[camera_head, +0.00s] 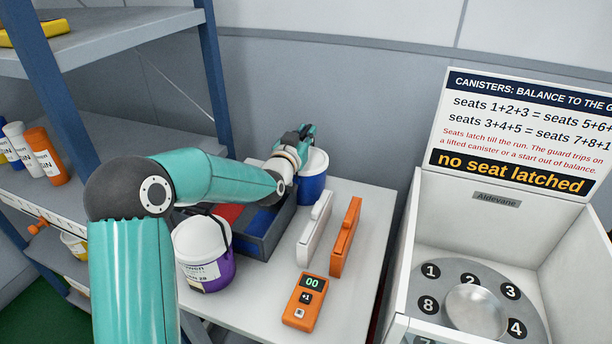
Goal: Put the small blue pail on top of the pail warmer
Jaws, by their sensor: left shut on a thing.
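The blue pail (312,187) with a white top is at the back of the white table, behind the grey tray. My left gripper (300,136) reaches over its left side from the front and is shut on it, though the fingers are partly hidden by the wrist. The pail looks upright. I cannot tell whether its base touches the table. I cannot make out a pail warmer with certainty. My right gripper is not in view.
A grey tray (266,243) with red and blue compartments and a purple-and-white pail (216,269) are by my forearm. White (314,229) and orange (345,237) upright pieces and an orange counter (304,302) stand right. A white canister machine (484,218) is farther right.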

